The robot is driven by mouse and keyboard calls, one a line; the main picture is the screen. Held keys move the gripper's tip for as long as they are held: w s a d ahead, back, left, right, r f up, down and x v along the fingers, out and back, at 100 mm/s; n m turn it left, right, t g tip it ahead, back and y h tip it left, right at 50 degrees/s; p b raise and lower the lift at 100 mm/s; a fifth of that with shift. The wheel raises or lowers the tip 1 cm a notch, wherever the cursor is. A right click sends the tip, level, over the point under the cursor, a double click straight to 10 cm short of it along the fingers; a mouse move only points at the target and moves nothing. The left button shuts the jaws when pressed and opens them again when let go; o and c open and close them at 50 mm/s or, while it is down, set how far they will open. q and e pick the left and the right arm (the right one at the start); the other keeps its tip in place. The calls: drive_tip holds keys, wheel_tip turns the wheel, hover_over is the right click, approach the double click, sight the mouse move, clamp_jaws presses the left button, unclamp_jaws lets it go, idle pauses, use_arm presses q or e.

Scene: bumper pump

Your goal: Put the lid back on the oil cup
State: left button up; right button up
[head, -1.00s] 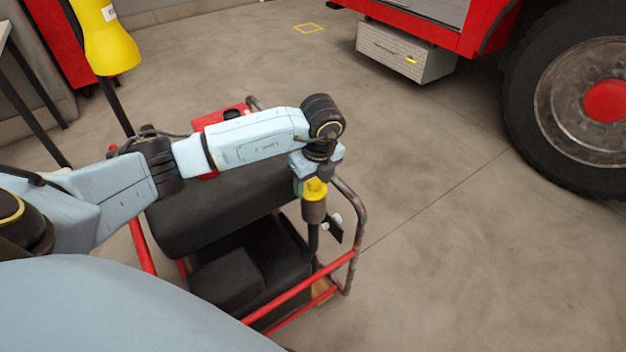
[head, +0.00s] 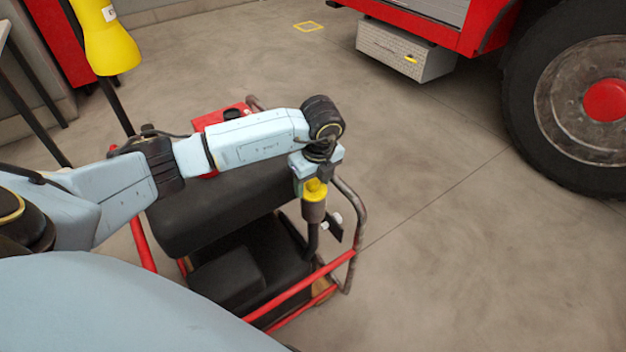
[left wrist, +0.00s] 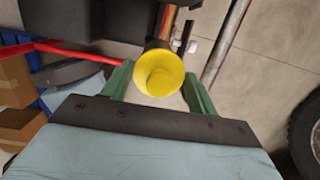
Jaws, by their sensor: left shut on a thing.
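The yellow lid (head: 316,190) sits at the top of the oil cup (head: 313,212), a brownish-grey cylinder on a dark upright pipe at the pump's right side. My left gripper (head: 313,179) points down from above and is shut on the lid. In the left wrist view the round yellow lid (left wrist: 158,73) lies between the green fingers of my left gripper (left wrist: 159,76) and hides most of the cup. The lid and cup look in line and touching, but I cannot tell whether the lid is fully seated. My right gripper is not in view.
The black pump body (head: 215,215) with its red frame (head: 300,290) stands under my left arm. A bent metal rail (head: 352,210) is close right of the cup. A red truck with a large wheel (head: 590,105) stands at the upper right. Open floor lies between.

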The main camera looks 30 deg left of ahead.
use_arm(q)
drive_tip(key=o, duration=1.4)
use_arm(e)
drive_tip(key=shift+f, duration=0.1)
use_arm(q)
drive_tip(key=shift+r+p, duration=0.95)
drive_tip(key=shift+r, duration=0.05)
drive_tip(key=shift+r+p, duration=0.75)
drive_tip(key=shift+r, duration=0.1)
drive_tip(key=shift+r+p, duration=0.8)
drive_tip(key=shift+r, duration=0.15)
drive_tip(key=shift+r+p, duration=0.65)
drive_tip(key=shift+r, duration=0.05)
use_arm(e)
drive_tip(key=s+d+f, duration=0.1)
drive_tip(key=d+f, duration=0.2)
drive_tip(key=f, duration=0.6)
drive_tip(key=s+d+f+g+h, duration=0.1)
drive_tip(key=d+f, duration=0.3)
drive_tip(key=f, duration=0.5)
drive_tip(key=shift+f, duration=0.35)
